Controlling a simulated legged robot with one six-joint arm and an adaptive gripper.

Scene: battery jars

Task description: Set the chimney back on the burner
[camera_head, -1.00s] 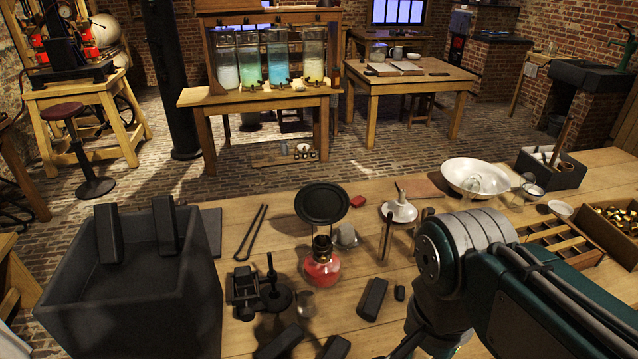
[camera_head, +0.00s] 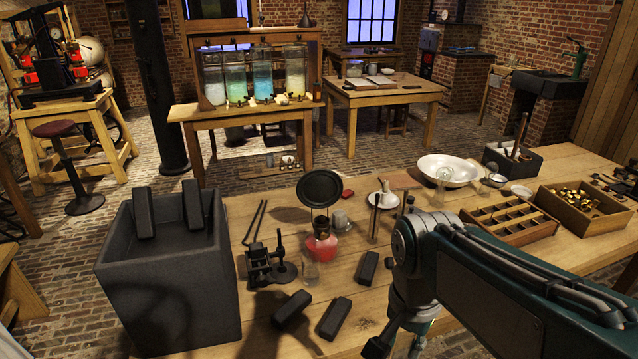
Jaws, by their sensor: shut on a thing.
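The burner (camera_head: 321,247) is a small round lamp with red liquid and a dark top, standing upright on the wooden bench (camera_head: 262,335). No chimney is visible on it. A clear glass piece (camera_head: 309,272) stands just in front of it; I cannot tell whether this is the chimney. Another clear glass piece (camera_head: 443,180) shows in front of the white bowl. My arm comes in from the right, with its wrist bending down to the bottom edge, right of and nearer than the burner. My gripper's fingertips and anything between them are out of the picture.
A round dark disc (camera_head: 319,189) stands close behind the burner. A black stand (camera_head: 270,265) is to its left, and dark blocks (camera_head: 334,318) lie in front. A large grey tank (camera_head: 170,300) is at left. A white bowl (camera_head: 448,168) and wooden trays (camera_head: 512,222) are at right.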

